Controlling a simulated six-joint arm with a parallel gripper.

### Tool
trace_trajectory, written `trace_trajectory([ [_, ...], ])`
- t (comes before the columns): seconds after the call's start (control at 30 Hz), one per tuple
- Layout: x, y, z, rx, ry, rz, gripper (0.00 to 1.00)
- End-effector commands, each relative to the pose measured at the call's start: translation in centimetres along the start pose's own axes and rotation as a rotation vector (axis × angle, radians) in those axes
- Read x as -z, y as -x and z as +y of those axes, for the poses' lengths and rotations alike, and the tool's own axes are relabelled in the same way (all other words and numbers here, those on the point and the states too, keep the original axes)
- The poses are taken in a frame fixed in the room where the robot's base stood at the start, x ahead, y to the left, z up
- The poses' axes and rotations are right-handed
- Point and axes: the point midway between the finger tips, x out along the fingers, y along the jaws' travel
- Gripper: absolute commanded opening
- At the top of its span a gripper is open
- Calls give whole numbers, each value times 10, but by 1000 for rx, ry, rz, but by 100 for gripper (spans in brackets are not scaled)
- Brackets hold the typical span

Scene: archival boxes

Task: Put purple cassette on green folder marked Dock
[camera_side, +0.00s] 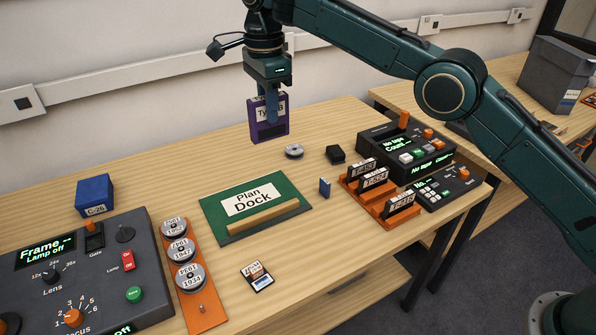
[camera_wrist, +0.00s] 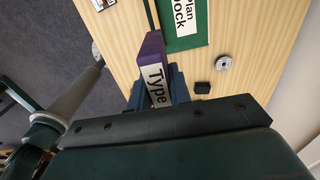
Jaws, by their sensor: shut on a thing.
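The purple cassette (camera_side: 267,128) has a white label that is partly covered by a finger. My gripper (camera_side: 271,103) is shut on it and holds it upright in the air above the back part of the table. In the wrist view the cassette (camera_wrist: 150,50) shows its label with the word "Type". The green folder (camera_side: 234,221) lies flat on the table, in front of and below the cassette in the side view. Its white label reads "Plan Dock", and a wooden strip lies along its front part. The folder (camera_wrist: 180,42) also shows at the top of the wrist view.
An orange rack (camera_side: 372,192) with several dark cassettes stands right of the folder, near a black device (camera_side: 405,150). A small blue block (camera_side: 324,187), a metal disc (camera_side: 294,151) and a black block (camera_side: 335,154) lie near the folder. An orange reel tray (camera_side: 202,308) stands left.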

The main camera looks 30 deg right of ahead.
Motion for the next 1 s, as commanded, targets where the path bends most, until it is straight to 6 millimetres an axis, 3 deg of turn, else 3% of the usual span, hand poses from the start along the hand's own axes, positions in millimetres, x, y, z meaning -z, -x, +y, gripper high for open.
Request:
trace_trajectory([
  [0.57, -3, -8, -1, -1, 5, 1, 0],
  [0.83, -3, -29, 0, -2, 5, -1, 0],
  [1.0, -3, -52, 0, -3, 6, 0, 0],
])
